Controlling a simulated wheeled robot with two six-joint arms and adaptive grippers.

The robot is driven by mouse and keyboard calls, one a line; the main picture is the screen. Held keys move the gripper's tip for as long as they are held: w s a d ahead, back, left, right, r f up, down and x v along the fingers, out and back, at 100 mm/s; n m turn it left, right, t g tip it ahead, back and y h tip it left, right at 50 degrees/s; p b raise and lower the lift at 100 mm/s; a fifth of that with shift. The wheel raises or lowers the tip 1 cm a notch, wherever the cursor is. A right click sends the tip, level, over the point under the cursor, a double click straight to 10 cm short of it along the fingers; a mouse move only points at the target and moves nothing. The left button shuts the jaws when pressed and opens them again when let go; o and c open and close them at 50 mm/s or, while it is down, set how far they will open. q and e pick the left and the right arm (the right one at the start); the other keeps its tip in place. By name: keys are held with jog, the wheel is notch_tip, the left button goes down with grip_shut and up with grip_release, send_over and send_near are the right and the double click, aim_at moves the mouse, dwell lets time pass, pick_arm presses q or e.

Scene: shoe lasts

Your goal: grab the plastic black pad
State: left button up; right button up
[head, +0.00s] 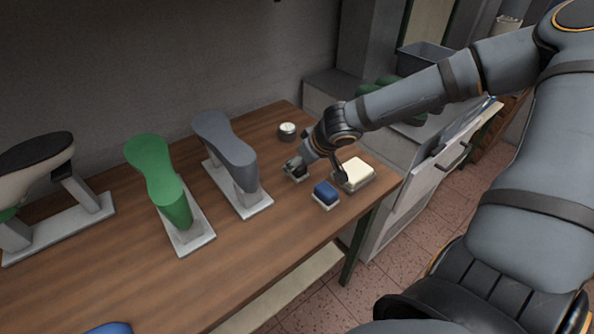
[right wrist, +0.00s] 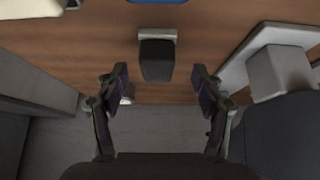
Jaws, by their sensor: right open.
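The black pad (head: 299,175) is a small dark block with a pale base, lying on the wooden table below my right gripper. In the right wrist view the black pad (right wrist: 157,61) shows between and slightly ahead of the two fingers, with a gap on each side. My right gripper (right wrist: 160,80) is open and empty, with its fingers spread either side of the pad's line. In the head view the right gripper (head: 316,170) partly hides the pad. My left gripper is not in view.
A blue pad (head: 326,190) and a cream block (head: 356,173) lie close to the right. A round gauge-like item (head: 287,131) sits behind. A grey shoe last (head: 224,141) and a green one (head: 155,176) stand to the left. The table front is mostly clear.

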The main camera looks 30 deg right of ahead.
aim_at(299, 167)
jog(key=x, duration=0.1)
jog(key=b+x, duration=0.1)
jog(key=x, duration=0.1)
jog(key=shift+d+f, duration=0.2)
jog(key=shift+f, duration=0.15)
jog(key=shift+w+a+f, duration=0.1)
jog(key=shift+w+f, duration=0.05)
jog(key=shift+w, duration=0.15)
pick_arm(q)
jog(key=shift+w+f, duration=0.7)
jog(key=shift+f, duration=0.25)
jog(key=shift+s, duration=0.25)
pick_arm(e)
jog(key=c, duration=1.3)
